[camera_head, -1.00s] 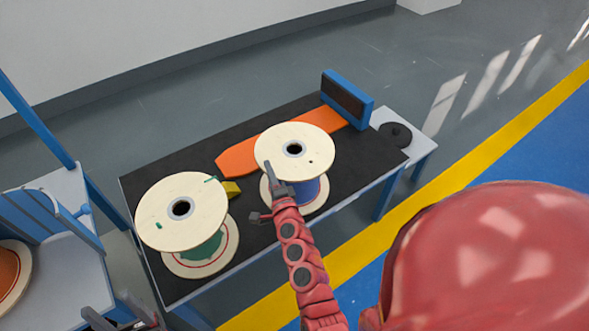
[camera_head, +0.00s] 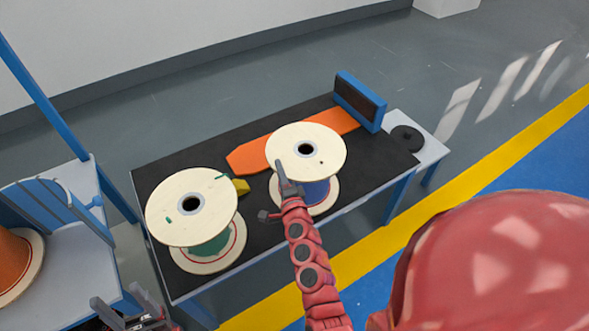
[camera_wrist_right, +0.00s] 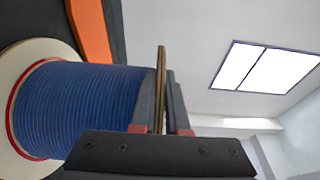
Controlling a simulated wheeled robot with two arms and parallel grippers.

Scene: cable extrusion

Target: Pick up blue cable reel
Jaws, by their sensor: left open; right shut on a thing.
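The blue cable reel (camera_head: 318,190) stands upright on the black tabletop, with pale flanges above and below its blue winding. I cannot tell whether its lower flange touches the table. My right gripper (camera_head: 276,192) is shut on the near left edge of its upper flange, one finger above and one below. In the right wrist view the blue winding (camera_wrist_right: 80,105) fills the left, and the flange edge (camera_wrist_right: 161,65) shows between the fingers of the right gripper (camera_wrist_right: 161,100). My left gripper (camera_head: 130,315) is open and empty at the bottom left, off the table's front edge.
A green cable reel (camera_head: 191,207) stands left on the black-topped table (camera_head: 375,170), with a yellow block (camera_head: 241,187) beside it. An orange strip (camera_head: 250,156) lies behind, leading to a blue upright stand (camera_head: 361,101). An orange reel (camera_head: 15,265) is at the far left.

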